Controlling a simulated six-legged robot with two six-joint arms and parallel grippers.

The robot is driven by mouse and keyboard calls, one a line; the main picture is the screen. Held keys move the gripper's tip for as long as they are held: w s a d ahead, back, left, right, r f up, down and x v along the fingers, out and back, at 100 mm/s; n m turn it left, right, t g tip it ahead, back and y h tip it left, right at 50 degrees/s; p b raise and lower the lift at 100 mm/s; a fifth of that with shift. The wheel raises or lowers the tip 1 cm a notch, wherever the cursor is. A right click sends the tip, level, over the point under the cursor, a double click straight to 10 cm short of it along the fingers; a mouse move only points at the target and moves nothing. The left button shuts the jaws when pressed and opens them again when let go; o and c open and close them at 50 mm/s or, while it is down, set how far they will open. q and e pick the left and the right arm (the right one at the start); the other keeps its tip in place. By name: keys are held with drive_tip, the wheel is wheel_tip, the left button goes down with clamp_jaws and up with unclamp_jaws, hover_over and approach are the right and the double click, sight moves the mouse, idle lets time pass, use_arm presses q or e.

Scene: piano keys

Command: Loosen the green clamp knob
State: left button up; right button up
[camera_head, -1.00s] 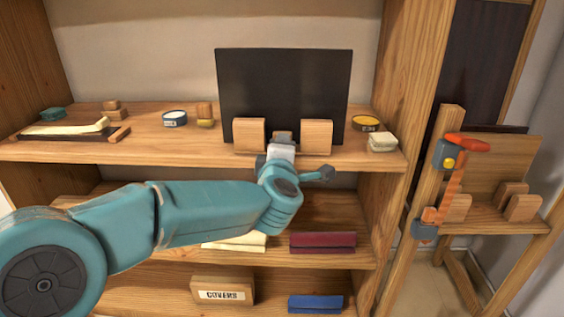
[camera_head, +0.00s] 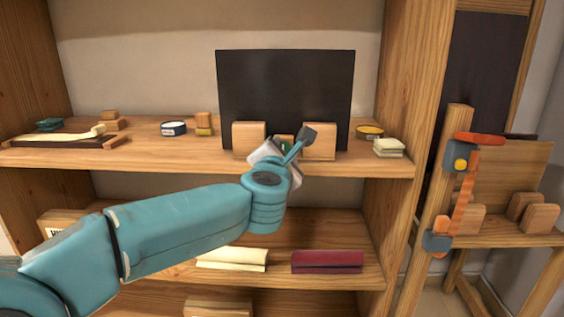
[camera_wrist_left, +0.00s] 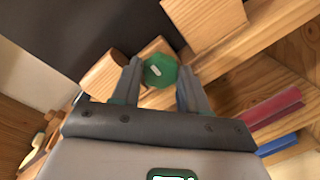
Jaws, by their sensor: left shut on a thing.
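The green clamp knob (camera_wrist_left: 160,70) is a green octagonal piece with a pale mark. In the wrist view it sits between the two fingers of my left gripper (camera_wrist_left: 159,82), which is shut on it. In the head view a sliver of the green knob (camera_head: 286,141) shows behind the left gripper (camera_head: 280,148), low in front of the black panel (camera_head: 285,90). A wooden block (camera_head: 249,138) and another wooden block (camera_head: 319,140) stand on either side of it. The clamp behind the knob is mostly hidden. My right gripper is out of view.
The upper shelf (camera_head: 350,162) holds small tins, blocks and a keyboard-like piece at left. The lower shelf has a cream bundle (camera_head: 232,259) and a maroon bundle (camera_head: 327,262). An orange and grey clamp (camera_head: 463,190) is on the stand at right.

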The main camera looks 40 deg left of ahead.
use_arm(q)
drive_tip(key=shift+f+n, duration=0.1)
drive_tip(key=shift+n, duration=0.4)
drive_tip(key=o, duration=1.1)
drive_tip(key=shift+c, duration=0.2)
drive_tip(key=p+v, duration=0.3)
drive_tip(key=v, duration=1.3)
drive_tip(key=shift+s, duration=0.2)
